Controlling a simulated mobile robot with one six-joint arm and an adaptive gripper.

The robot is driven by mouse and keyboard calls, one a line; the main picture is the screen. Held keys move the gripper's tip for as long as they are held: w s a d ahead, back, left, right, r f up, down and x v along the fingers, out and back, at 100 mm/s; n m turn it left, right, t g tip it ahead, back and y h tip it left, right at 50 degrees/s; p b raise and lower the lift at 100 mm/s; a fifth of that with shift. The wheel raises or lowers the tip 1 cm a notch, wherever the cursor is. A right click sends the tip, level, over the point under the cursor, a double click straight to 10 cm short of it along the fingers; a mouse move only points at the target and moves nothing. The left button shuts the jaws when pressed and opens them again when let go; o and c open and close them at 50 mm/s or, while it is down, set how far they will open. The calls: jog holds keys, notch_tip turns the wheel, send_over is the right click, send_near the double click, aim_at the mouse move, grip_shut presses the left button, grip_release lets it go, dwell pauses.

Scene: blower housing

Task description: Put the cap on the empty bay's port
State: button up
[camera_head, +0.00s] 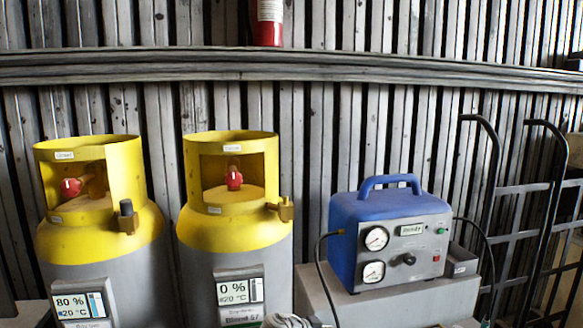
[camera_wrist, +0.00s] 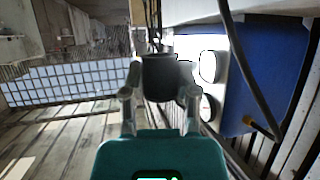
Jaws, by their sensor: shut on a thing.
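My gripper (camera_wrist: 160,82) shows only in the wrist view. Its two grey fingers are shut on a dark cylindrical cap (camera_wrist: 159,75), held between the fingertips. In the head view, two grey cylinders with yellow collars stand side by side. The right cylinder (camera_head: 234,235) has a display (camera_head: 239,291) reading 0 %, and its brass side port (camera_head: 286,208) is bare. The left cylinder (camera_head: 100,235) has a display (camera_head: 83,306) reading 80 %, and its side port carries a dark cap (camera_head: 127,215). My gripper is apart from both cylinders; neither is clear in the wrist view.
A blue machine (camera_head: 390,235) with gauges and hoses stands on a grey box (camera_head: 420,303) right of the cylinders. Its blue side (camera_wrist: 262,75) and a dark hose (camera_wrist: 245,65) are at the right in the wrist view. Hand trucks (camera_head: 520,210) lean at the far right.

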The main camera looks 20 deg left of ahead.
jog(key=w+a+r+n+t+y+p, duration=0.1)
jog(key=w+a+r+p, duration=0.1)
jog(key=r+p, duration=1.1)
jog(key=w+a+r+n+y+p, duration=0.1)
jog(key=w+a+r+p, duration=0.1)
jog(key=r+p, duration=1.05)
jog(key=w+a+r+n+t+p, duration=0.1)
jog(key=w+a+r+p, duration=0.15)
jog(key=r+p, duration=1.05)
jog(key=shift+n+y, duration=0.4)
jog(key=shift+y, duration=0.3)
jog(key=a+r+p, duration=0.1)
jog(key=a+r, duration=0.1)
jog(key=s+a+r+p, duration=0.1)
jog(key=a+r+p, duration=0.1)
jog(key=s+a+r+p, duration=0.1)
jog(key=a+r+p, duration=0.1)
jog(key=a, duration=0.1)
jog(key=shift+s, duration=0.15)
jog(key=shift+s+a, duration=0.3)
jog(key=shift+a, duration=0.15)
jog(key=shift+w+d+f, duration=0.1)
jog(key=shift+w, duration=0.05)
jog(key=shift+f, duration=0.15)
jog(key=shift+f+b, duration=1.95)
jog(key=shift+b, duration=0.15)
jog(key=shift+f+b, duration=1.5)
